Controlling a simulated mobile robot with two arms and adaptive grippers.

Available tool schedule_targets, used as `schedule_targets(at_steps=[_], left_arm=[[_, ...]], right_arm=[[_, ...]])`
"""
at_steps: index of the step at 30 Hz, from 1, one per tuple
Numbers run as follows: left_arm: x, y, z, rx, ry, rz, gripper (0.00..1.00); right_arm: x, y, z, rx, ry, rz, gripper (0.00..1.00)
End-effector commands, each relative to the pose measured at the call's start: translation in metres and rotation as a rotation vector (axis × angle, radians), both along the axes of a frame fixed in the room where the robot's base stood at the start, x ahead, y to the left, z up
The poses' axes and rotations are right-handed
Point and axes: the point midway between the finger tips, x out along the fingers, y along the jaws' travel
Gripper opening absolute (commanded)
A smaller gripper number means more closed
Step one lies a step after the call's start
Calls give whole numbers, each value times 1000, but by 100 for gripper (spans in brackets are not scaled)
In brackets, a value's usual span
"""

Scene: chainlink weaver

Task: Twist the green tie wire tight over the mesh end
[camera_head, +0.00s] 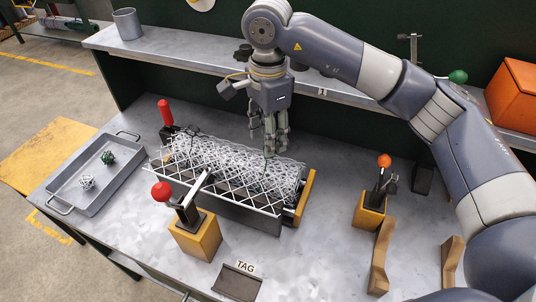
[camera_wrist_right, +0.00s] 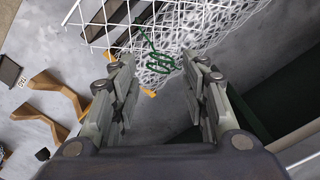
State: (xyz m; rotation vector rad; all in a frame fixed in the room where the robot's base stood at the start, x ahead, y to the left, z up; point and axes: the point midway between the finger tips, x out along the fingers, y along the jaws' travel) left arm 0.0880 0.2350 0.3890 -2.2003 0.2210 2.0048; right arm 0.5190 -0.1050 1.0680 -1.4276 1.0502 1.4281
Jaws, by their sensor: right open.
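The white wire mesh roll (camera_head: 225,163) lies in a dark cradle on the metal bench. It also shows at the top of the right wrist view (camera_wrist_right: 190,22). The green tie wire (camera_wrist_right: 160,62) is looped at the mesh end, with one thin tail pointing up; part of the loop shows between my fingertips. In the head view only thin green strands (camera_head: 265,172) show on the mesh. My right gripper (camera_head: 274,150) points down just above the mesh's back right part. Its fingers (camera_wrist_right: 165,85) are apart and hold nothing. My left gripper is out of view.
Red-knobbed clamps (camera_head: 162,192) (camera_head: 166,113) flank the mesh at the left. A grey tray (camera_head: 65,195) holds green and white coils. An orange-knobbed clamp (camera_head: 384,162) and wooden pieces (camera_head: 381,255) stand right. A shelf (camera_head: 190,58) runs behind. A TAG plate (camera_head: 238,282) lies in front.

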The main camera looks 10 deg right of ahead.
Motion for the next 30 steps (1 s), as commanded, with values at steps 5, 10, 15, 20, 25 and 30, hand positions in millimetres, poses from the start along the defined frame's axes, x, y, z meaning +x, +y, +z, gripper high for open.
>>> schedule_targets(at_steps=[5, 10, 15, 20, 25, 30], left_arm=[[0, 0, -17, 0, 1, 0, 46], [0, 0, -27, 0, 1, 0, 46], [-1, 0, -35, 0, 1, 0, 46], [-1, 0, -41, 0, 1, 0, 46], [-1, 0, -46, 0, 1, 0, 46], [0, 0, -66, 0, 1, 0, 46]], right_arm=[[0, 0, -3, -1, -1, 233, 42], [0, 0, -3, -1, -1, 458, 42], [0, 0, -2, -1, -1, 684, 42], [0, 0, -1, -1, -1, 898, 42], [0, 0, -1, -1, 0, 1125, 42], [0, 0, -25, -1, 1, 1205, 42]])
